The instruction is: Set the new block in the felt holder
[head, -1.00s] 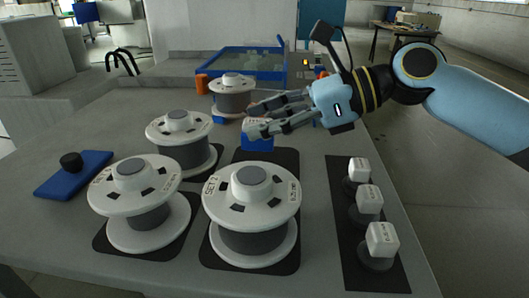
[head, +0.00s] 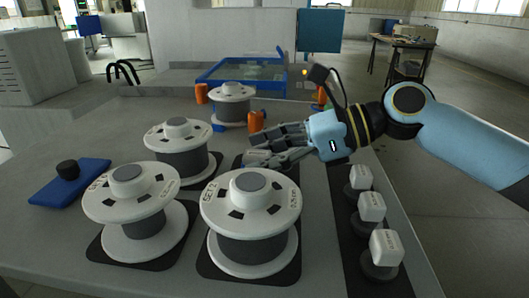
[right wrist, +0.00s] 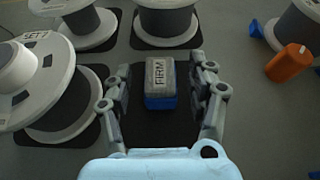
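In the right wrist view a grey block marked FIRM (right wrist: 160,72) shows with a blue part (right wrist: 160,102) under it, on a dark mat (right wrist: 150,130). I cannot tell whether the blue part is a separate holder. My right gripper (right wrist: 160,97) is open, one finger on each side of the block with gaps between. Three white blocks (head: 359,177), (head: 371,207), (head: 386,248) with small markings stand on dark round bases at the right. My left gripper is out of view.
Large white spools (head: 250,205), (head: 131,208), (head: 178,148), (head: 231,104) stand left of and around the gripper. An orange cylinder (head: 257,121) stands just behind it. A blue pad (head: 66,185) with a dark knob lies at the far left.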

